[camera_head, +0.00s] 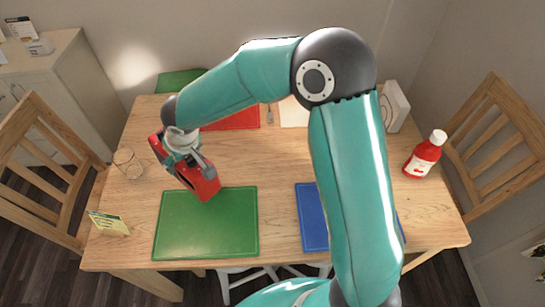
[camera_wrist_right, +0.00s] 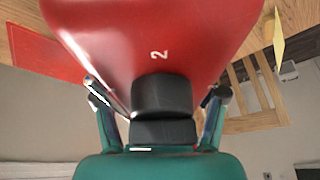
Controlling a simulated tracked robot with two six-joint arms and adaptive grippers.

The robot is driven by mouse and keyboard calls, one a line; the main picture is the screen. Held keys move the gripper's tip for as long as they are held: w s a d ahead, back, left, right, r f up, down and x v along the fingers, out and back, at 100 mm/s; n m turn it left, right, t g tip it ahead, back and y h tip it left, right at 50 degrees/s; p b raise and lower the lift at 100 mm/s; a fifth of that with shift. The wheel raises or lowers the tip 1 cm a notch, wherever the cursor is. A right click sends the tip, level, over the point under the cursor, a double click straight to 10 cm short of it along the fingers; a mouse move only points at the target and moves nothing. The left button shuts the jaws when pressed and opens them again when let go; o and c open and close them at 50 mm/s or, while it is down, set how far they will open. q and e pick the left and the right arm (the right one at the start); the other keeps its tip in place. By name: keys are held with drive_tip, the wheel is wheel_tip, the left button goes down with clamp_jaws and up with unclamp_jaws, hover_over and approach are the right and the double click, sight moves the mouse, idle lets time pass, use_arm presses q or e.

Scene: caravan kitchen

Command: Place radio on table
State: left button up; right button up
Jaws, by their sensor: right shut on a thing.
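The red radio (camera_head: 203,184), a boxy red body, is at the left part of the wooden table (camera_head: 230,160), just behind a green mat. My right gripper (camera_head: 183,150) is shut on it from above and covers its middle. In the right wrist view the red radio (camera_wrist_right: 150,35) fills the top, with a white "2" on its face, between the fingers of my right gripper (camera_wrist_right: 160,95). It sits tilted in the picture; I cannot tell whether it touches the table. My left gripper is not in view.
A green mat (camera_head: 205,225) and a blue mat (camera_head: 312,220) lie in front. A red bottle (camera_head: 424,155) and a white box (camera_head: 394,107) stand right. The table's middle is clear.

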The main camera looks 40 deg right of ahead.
drive_tip(key=s+d+r+n+y+b, duration=0.1)
drive_tip(key=s+d+r+n+b, duration=0.15)
drive_tip(key=d, duration=0.45)
drive_tip(key=s+d+r+n+g+y+b, duration=0.1)
drive_tip(key=s+d+r+n, duration=0.25)
drive_tip(key=d, duration=0.35)
drive_tip(key=s+d+r+n+y+b, duration=0.1)
drive_tip(key=s+d+r+n+b, duration=0.1)
drive_tip(key=d+r+n, duration=0.3)
drive_tip(key=shift+w+d+f+m, duration=0.1)
drive_tip(key=shift+d+f+m, duration=0.2)
drive_tip(key=shift+f, duration=3.15)
drive_tip(key=shift+w+d+f+m, duration=0.15)
drive_tip(key=shift+f+m, duration=0.2)
drive_tip(key=shift+f, duration=3.1)
drive_tip(key=shift+s+d+f+m, duration=0.1)
drive_tip(key=shift+d+f+m, duration=0.2)
drive_tip(key=shift+f, duration=3.15)
drive_tip(key=o, duration=1.8)
drive_tip(key=shift+a+g, duration=0.1)
drive_tip(key=shift+g, duration=0.2)
drive_tip(key=v, duration=1.2)
drive_tip(key=shift+b, duration=0.3)
